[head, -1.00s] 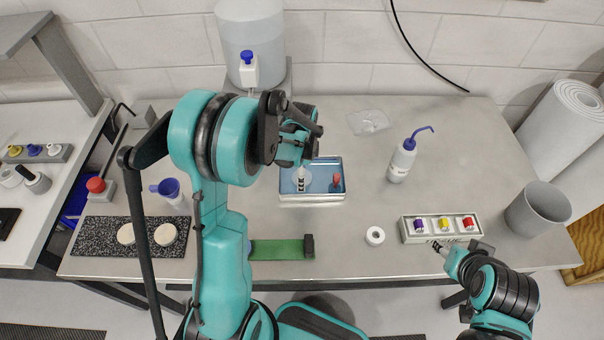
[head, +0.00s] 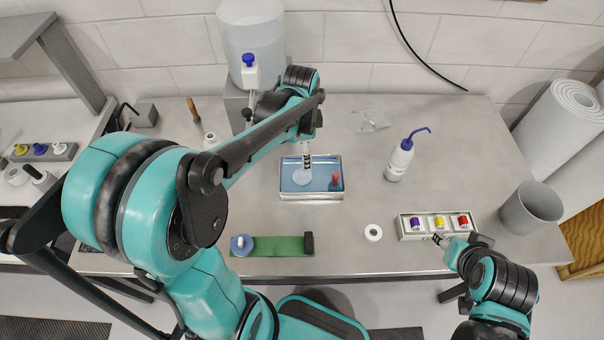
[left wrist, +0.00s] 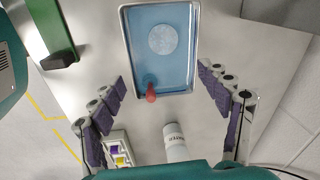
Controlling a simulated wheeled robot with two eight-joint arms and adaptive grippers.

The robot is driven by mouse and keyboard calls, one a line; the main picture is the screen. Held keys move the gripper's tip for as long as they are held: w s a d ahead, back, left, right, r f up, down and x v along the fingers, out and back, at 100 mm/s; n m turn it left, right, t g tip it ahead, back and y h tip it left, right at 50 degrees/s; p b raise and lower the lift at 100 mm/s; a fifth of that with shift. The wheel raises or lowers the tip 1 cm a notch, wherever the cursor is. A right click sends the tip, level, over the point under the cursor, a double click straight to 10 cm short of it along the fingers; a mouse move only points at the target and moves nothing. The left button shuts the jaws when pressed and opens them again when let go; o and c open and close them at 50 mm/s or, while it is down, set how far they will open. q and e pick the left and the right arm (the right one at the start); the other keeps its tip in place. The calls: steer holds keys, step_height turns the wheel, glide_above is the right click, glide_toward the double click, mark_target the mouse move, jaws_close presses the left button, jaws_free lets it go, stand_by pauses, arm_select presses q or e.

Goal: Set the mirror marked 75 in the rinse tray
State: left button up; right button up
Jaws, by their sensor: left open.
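The rinse tray (head: 312,197) is a metal tray with a blue inside, in the middle of the bench. A pale round disc, the mirror (head: 302,177), lies flat in its left part; it also shows in the left wrist view (left wrist: 163,40). No number can be read on it. My left gripper (head: 307,163) is above the tray, over the mirror; the left wrist view shows its fingers (left wrist: 162,80) wide apart with nothing between them. My right gripper (head: 437,239) is beside the front of the box with coloured knobs; its opening is too small to judge.
A wash bottle (head: 400,160), a white ring (head: 373,232), the knob box (head: 409,236) and a grey bin (head: 533,207) are to the right. A green strip (head: 280,245) with a blue round piece (head: 241,244) lies in front.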

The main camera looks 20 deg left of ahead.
arm_select(q)
steer(key=s+d+r+n+t, duration=0.2)
steer(key=s+n+t, duration=0.1)
steer(key=s+n, duration=0.2)
steer(key=s+d+r+n+t, duration=0.2)
steer(key=s+d+n+t, duration=0.1)
steer(key=s+n, duration=0.3)
steer(key=shift+s+d+r, duration=0.2)
steer(key=shift+s, duration=0.75)
steer(key=shift+f, duration=0.1)
